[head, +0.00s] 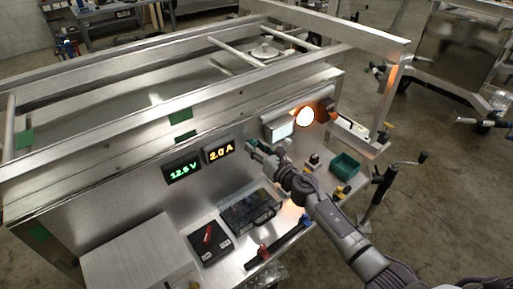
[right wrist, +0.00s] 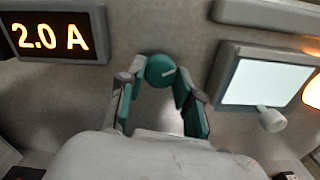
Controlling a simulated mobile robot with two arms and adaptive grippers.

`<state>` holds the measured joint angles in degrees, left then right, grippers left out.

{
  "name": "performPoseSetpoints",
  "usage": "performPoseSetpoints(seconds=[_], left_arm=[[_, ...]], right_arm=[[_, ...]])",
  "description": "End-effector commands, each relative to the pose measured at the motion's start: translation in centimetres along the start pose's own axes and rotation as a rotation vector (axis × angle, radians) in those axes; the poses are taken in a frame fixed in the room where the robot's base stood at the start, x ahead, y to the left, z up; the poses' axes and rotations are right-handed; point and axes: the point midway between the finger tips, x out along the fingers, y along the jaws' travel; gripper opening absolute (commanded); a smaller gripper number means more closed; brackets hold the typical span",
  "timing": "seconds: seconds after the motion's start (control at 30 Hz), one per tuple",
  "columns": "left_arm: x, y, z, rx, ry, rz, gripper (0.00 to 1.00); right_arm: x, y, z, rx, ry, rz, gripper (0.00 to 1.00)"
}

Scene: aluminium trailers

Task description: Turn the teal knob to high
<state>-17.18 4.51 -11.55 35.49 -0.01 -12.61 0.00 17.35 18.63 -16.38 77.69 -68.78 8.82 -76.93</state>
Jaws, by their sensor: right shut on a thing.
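The teal knob (right wrist: 160,71) is a round knob on the grey metal panel, with a pale pointer line that points right and slightly up in the right wrist view. My right gripper (right wrist: 160,82) has its teal-padded fingers on either side of the knob and is shut on it. In the head view my right gripper (head: 256,147) reaches the panel just right of the orange display and hides most of the knob. My left gripper is not in view.
An orange "2.0 A" display (head: 219,151) and a green "12.5 V" display (head: 183,171) are left of the knob. A lit white screen (right wrist: 268,82) and a glowing round lamp (head: 305,117) are right. Below, the shelf holds a black case (head: 249,207) and a green bin (head: 345,165).

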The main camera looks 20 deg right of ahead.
Motion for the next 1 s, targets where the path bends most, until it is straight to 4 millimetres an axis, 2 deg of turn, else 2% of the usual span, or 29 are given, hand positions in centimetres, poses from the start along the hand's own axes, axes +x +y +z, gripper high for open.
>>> performPoseSetpoints(seconds=[1.0], left_arm=[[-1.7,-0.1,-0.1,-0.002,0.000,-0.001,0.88]], right_arm=[[0.0,0.1,0.2,0.962,0.001,-0.001,0.00]])
